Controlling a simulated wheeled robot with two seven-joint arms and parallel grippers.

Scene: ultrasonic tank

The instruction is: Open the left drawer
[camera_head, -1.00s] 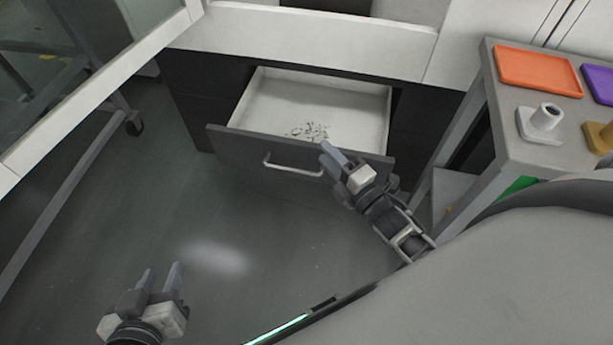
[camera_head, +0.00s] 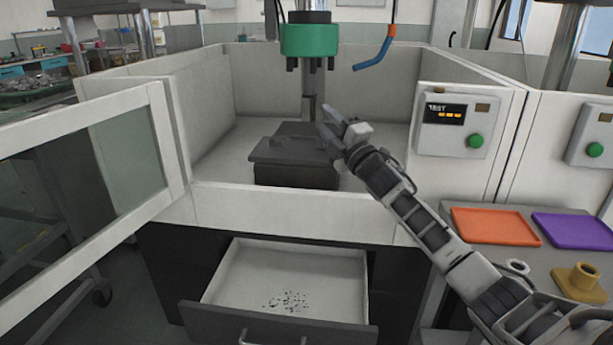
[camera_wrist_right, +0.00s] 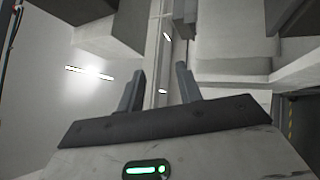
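The left drawer (camera_head: 225,287) is pulled out under the white cabinet, with a white inside and a dark front. Small dark bits lie on its floor. Its metal handle (camera_head: 275,341) shows at the bottom edge of the head view. My right gripper (camera_head: 333,119) is raised well above the drawer, in front of the cabinet's open chamber, apart from the handle. In the right wrist view its two fingers (camera_wrist_right: 158,88) stand apart with nothing between them. My left gripper is out of the head view.
A glass door (camera_head: 90,185) stands open at the left. A green-collared tool (camera_head: 309,40) hangs over a dark block (camera_head: 293,160) in the chamber. At the right a side table carries an orange tray (camera_head: 495,227), a purple tray (camera_head: 575,230) and a yellow flanged part (camera_head: 580,279).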

